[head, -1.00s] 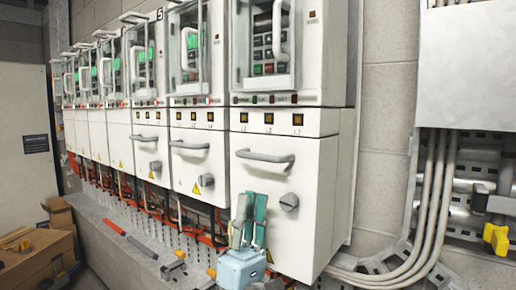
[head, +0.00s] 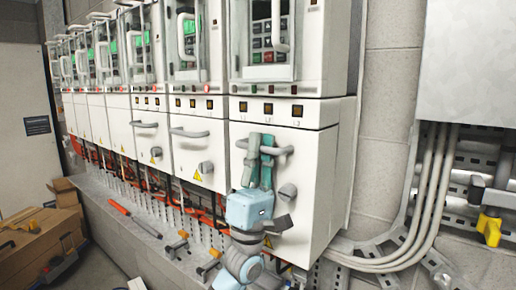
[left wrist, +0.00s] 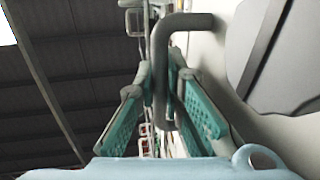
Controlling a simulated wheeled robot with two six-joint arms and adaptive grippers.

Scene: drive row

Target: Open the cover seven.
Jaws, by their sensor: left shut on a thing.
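The nearest cabinet of the row has a clear upper cover (head: 262,40) over a keypad, and a white lower front panel (head: 300,225). The upper cover looks closed, and I can read no number on this cabinet. The lower panel carries a grey bar handle (head: 284,151) and a round grey knob (head: 288,192), and it sits flush in its cabinet. My left gripper (head: 261,140), with teal fingers, is shut on this lower handle. In the left wrist view the handle bar (left wrist: 161,60) runs between the two fingers. My right gripper is out of view.
More cabinets with the same handles (head: 190,133) run away to the left. Below them is a ledge (head: 120,220) with red-handled and orange-handled tools.

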